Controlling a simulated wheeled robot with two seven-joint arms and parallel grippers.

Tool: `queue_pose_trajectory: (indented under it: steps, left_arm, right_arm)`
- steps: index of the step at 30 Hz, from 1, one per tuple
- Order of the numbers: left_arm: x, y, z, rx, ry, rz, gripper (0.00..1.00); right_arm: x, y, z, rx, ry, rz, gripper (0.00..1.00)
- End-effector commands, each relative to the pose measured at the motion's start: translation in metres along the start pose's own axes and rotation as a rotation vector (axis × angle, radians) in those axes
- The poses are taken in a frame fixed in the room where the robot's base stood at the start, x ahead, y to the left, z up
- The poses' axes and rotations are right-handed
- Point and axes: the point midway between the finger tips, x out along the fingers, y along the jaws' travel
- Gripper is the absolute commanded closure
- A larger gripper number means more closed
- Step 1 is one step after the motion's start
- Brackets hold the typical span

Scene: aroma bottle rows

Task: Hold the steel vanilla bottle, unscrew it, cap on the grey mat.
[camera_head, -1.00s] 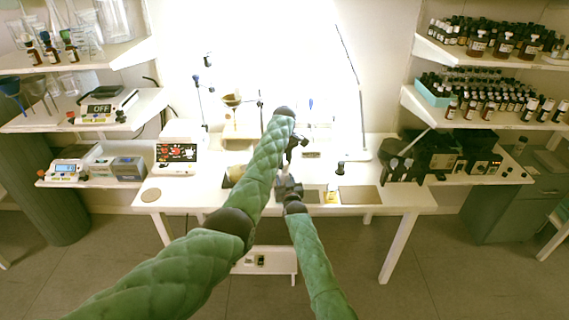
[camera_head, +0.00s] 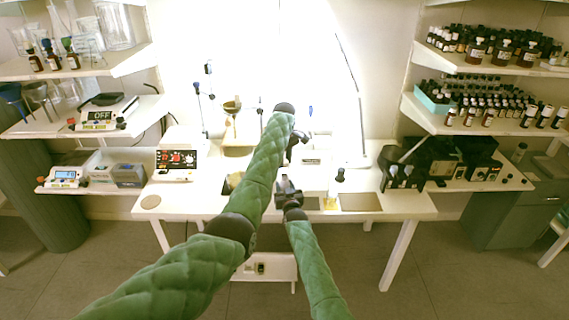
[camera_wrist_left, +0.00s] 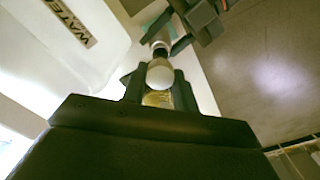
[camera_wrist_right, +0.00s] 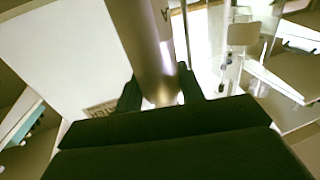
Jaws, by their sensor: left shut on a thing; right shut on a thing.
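The steel bottle shows in the right wrist view as a shiny metal cylinder (camera_wrist_right: 143,38) between the fingers of my right gripper (camera_wrist_right: 160,98). Its top runs out of that frame. In the head view my right gripper (camera_head: 288,187) is over the front middle of the table, below my left one (camera_head: 297,145). Whether cap and bottle touch is unclear. A grey mat (camera_head: 361,202) lies bare at the table's right.
A dark-topped bottle (camera_head: 340,174) stands behind the grey mat, near a small yellow item (camera_head: 330,202). A round tan disc (camera_head: 150,202) lies at the table's left end. A red-and-black panel device (camera_head: 176,160) stands at the back left. Black equipment (camera_head: 405,165) stands at the right.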

Motion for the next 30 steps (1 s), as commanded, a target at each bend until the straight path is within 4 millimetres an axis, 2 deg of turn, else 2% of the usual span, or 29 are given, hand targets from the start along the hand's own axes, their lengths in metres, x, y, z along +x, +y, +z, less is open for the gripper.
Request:
queue_pose_trajectory:
  steps: [2, 3, 6, 19, 23, 30]
  left_arm:
    - [0.000, 0.000, 0.000, 0.000, 0.000, 0.000, 0.99]
    - [0.000, 0.000, 0.000, 0.000, 0.000, 0.000, 0.99]
    - [0.000, 0.000, 0.000, 0.000, 0.000, 0.000, 0.99]
    - [0.003, 0.000, 0.000, 0.000, 0.000, 0.000, 0.99]
    - [0.006, 0.000, 0.000, 0.000, 0.000, 0.000, 0.99]
    - [0.015, 0.000, 0.000, 0.000, 0.000, 0.000, 0.99]
  right_arm:
    - [0.000, 0.000, 0.001, 0.000, -0.001, 0.000, 1.00]
    - [0.000, 0.000, 0.001, 0.000, -0.001, 0.000, 0.56]
    - [0.000, 0.000, 0.001, 0.000, -0.001, 0.000, 0.36]
    - [-0.006, 0.000, 0.002, 0.000, -0.001, 0.000, 0.36]
    - [-0.019, 0.000, 0.003, 0.000, 0.001, 0.000, 0.36]
    - [-0.054, 0.000, 0.004, 0.000, 0.000, 0.000, 0.36]
